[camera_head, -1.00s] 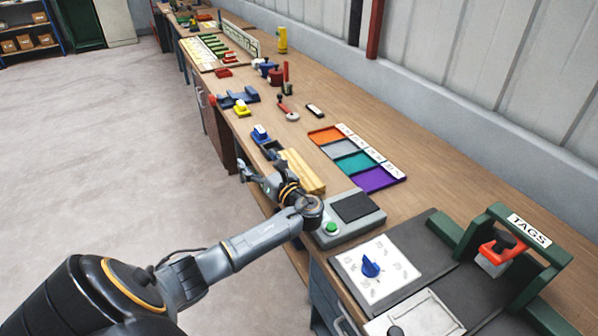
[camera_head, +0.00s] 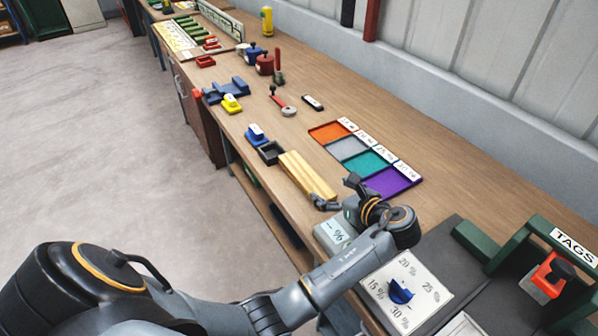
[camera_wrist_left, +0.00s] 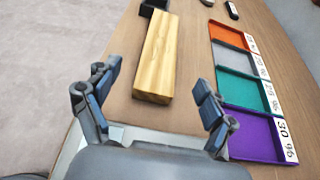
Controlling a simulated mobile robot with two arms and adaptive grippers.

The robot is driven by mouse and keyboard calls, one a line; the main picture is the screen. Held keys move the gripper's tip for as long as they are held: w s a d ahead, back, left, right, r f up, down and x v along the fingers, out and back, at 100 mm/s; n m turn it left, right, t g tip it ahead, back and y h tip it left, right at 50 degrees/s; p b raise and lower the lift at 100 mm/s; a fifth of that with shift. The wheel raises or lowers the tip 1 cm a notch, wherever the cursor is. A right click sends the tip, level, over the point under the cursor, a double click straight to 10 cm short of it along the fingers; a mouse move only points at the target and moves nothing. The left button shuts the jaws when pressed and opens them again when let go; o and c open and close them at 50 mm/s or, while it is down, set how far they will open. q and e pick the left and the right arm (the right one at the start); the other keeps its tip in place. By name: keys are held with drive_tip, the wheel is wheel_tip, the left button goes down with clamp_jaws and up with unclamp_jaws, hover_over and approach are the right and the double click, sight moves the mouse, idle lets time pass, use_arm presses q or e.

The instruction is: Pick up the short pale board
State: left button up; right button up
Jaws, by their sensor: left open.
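The pale board (camera_head: 306,175) is a light wooden block lying flat on the workbench (camera_head: 345,108), left of the coloured trays. In the left wrist view the board (camera_wrist_left: 158,55) runs away from me, its near end face showing between and beyond the fingers. My left gripper (camera_head: 338,193) is open and empty at the near end of the board. Its two fingers (camera_wrist_left: 157,85) are spread wider than the board in the left wrist view, apart from it. My right gripper is not in view.
Orange, grey, teal and purple trays (camera_head: 391,182) with percentage labels lie right of the board. A small dark box (camera_head: 270,152) sits just beyond its far end. A grey device (camera_head: 332,236) with a % display is under my arm. The bench's left edge is close to the board.

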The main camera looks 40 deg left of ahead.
sight(308, 177)
use_arm(q)
drive_tip(key=x, duration=0.6)
drive_tip(key=shift+w+a+f, duration=0.1)
drive_tip(key=shift+a, duration=0.15)
drive_tip(key=p+x, duration=0.1)
drive_tip(key=x, duration=0.4)
drive_tip(key=shift+w+a+f, duration=0.2)
drive_tip(key=shift+w, duration=0.1)
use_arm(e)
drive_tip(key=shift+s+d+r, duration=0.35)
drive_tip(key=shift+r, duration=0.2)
use_arm(q)
drive_tip(key=shift+d, duration=0.1)
drive_tip(key=c, duration=1.4)
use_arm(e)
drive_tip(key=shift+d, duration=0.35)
